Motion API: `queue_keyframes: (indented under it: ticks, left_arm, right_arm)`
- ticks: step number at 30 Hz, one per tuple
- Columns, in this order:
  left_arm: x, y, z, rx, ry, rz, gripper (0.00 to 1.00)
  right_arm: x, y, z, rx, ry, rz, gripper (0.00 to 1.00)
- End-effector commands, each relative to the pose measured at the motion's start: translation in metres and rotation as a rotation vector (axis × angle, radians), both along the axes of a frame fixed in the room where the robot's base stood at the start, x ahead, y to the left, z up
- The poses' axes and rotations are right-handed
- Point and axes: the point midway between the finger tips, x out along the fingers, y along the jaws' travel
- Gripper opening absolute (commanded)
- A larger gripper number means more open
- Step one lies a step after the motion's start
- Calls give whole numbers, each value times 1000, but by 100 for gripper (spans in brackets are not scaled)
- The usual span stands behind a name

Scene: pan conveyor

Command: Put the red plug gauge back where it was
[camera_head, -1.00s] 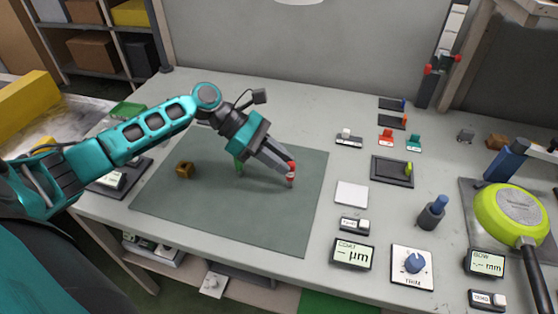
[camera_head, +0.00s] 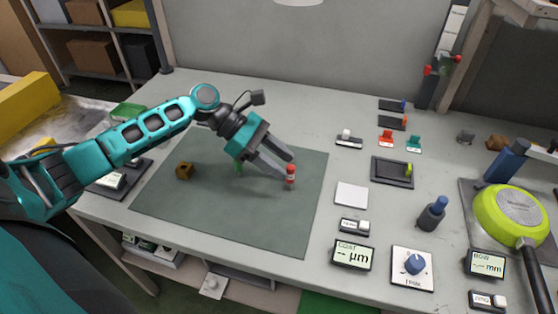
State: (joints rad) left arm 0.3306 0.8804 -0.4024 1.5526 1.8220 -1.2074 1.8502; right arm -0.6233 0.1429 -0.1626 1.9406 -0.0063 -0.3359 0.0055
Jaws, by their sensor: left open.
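The red plug gauge (camera_head: 291,175), red with a pale band, stands upright on the right part of the dark green mat (camera_head: 230,226). My left gripper (camera_head: 288,168) is open, with its two grey fingers at the gauge's left side. One fingertip is behind the gauge and the other is low beside it. I cannot tell whether either finger touches it. My right gripper is not in view.
A brass block (camera_head: 185,170) and a green piece (camera_head: 239,166) are on the mat. To the right are a dark tray (camera_head: 376,181), a white pad (camera_head: 351,194), a gauge display (camera_head: 352,256), a dark blue-topped cylinder (camera_head: 432,213) and a lime pan (camera_head: 512,214).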

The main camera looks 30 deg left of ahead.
Motion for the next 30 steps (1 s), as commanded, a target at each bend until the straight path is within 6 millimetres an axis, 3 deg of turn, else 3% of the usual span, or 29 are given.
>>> queue_keyframes:
  ticks: [15,21,30]
  left_arm:
    - [-17,79,57,2,2,1,45]
    - [-20,92,67,0,1,0,45]
    - [-20,92,68,-1,1,0,45]
  right_arm:
    - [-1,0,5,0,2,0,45]
    - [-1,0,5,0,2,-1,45]
    - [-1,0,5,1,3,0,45]
